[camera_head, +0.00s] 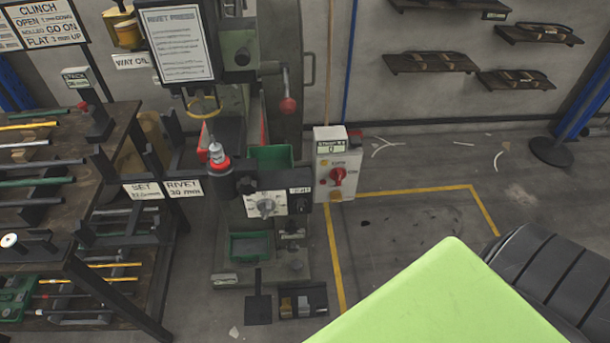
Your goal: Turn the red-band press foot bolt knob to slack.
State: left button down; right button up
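A rivet press (238,120) stands upright left of centre, partly behind a hanging paper sign. A red band (219,165) circles its tool head, below a clear tip. A black foot pedal (258,308) lies on the floor in front of the base (262,266). I cannot tell which part is the foot bolt knob, nor whether it is tight or slack. Neither of my grippers is in view.
A control box (338,160) with a red knob stands right of the press. A rack (75,205) of rods fills the left. A black tray (303,302) of small blocks lies by the pedal. Yellow-lined floor (400,225) to the right is mostly clear.

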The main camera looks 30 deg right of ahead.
aim_at(296, 266)
jog(key=z, duration=0.95)
jog(key=l, duration=0.15)
jog(key=i+u, duration=0.05)
